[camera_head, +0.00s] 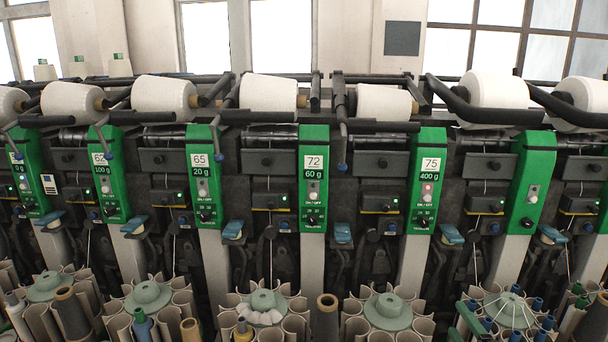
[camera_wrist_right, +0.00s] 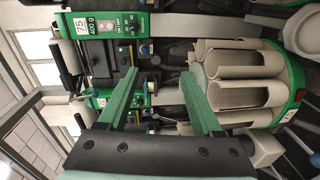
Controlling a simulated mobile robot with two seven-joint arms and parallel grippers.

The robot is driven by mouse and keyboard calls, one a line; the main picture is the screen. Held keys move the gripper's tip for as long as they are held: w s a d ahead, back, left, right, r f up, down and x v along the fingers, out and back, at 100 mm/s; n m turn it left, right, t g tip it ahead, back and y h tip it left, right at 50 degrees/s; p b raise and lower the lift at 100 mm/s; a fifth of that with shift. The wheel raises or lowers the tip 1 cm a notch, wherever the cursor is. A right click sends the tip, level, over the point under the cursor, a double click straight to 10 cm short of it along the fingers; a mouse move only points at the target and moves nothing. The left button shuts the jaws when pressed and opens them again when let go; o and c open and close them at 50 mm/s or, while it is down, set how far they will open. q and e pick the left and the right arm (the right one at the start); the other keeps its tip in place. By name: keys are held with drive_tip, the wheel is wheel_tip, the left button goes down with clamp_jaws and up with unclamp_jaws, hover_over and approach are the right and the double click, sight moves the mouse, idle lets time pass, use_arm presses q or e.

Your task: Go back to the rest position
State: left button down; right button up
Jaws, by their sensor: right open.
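My right gripper (camera_head: 462,322) shows small at the bottom right of the head view, just left of a round creel of tubes. In the right wrist view its two green fingers (camera_wrist_right: 159,74) stand apart with nothing between them. Beyond them are the machine front and a green panel reading 75 and 400 g (camera_wrist_right: 105,25). A carrier with several curved beige holders (camera_wrist_right: 240,95) is close to the right finger; I cannot tell whether they touch. My left gripper does not show in either view.
The winder's row of green panels (camera_head: 313,180) spans the head view, with white yarn cones (camera_head: 268,93) above. Round creels with grey-green hubs (camera_head: 388,306) line the bottom, some holding bobbins (camera_head: 327,305). Blue-tipped levers (camera_head: 219,157) jut forward.

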drive_tip(key=s+a+f+m+g+y, duration=0.1)
drive_tip(key=s+a+f+m+g, duration=0.2)
drive_tip(key=f, duration=0.7)
drive_tip(key=s+a+f+m+g, duration=0.1)
drive_tip(key=s+a+f+m, duration=0.2)
drive_tip(key=s, duration=0.4)
drive_tip(key=s+a+f+m+g+y, duration=0.1)
drive_tip(key=s+a+f+m+g, duration=0.1)
drive_tip(key=s+a+f+m, duration=0.2)
drive_tip(key=s+a+f+m+g+y+p, duration=0.1)
drive_tip(key=s+a+f+m, duration=0.3)
drive_tip(key=s+f, duration=0.4)
drive_tip(key=s, duration=0.3)
drive_tip(key=shift+m+g, duration=0.3)
drive_tip(key=shift+m, duration=0.1)
